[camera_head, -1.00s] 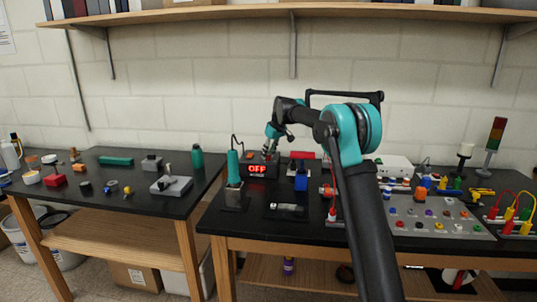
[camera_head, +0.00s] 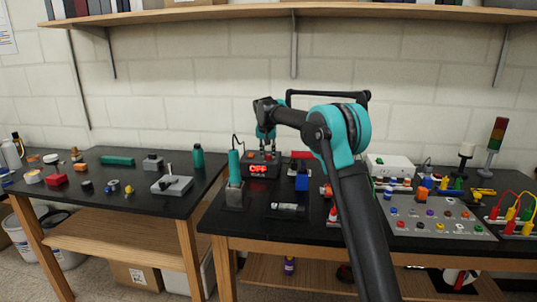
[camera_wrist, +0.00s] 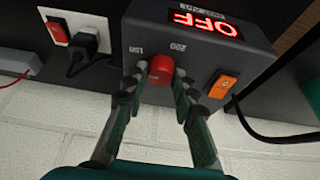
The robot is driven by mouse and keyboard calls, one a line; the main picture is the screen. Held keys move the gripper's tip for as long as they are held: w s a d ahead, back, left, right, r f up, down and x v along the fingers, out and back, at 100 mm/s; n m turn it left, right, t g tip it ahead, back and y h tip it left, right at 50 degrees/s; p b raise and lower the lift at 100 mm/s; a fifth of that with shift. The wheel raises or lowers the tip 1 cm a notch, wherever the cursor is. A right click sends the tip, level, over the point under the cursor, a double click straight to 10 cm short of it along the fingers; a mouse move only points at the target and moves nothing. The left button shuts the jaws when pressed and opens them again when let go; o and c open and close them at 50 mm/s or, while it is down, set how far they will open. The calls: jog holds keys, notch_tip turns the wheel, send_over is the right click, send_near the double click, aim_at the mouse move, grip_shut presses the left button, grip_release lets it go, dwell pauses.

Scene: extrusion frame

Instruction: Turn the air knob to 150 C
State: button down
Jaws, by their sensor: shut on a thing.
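A dark control unit (camera_head: 246,171) stands at the back of the right table, with its display (camera_head: 258,170) reading OFF in red. The wrist view shows the unit (camera_wrist: 143,38) upside down. My gripper (camera_wrist: 161,76) is shut on the red knob, one finger on each side. The knob's pointer cannot be made out. An orange switch (camera_wrist: 222,84) lies beside the knob.
A teal handle (camera_head: 234,164) stands in its holder left of the unit. A blue block (camera_head: 302,181) is to the right. In the wrist view a black plug (camera_wrist: 82,46) and a red-switched socket (camera_wrist: 60,31) lie beside the unit, close to the white wall.

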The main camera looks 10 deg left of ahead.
jog(key=shift+m, duration=0.6)
jog(key=shift+m+h, duration=0.3)
jog(key=shift+h, duration=0.1)
jog(key=c, duration=1.2)
grip_release()
jog(key=v, duration=1.2)
jog(key=shift+w, duration=0.1)
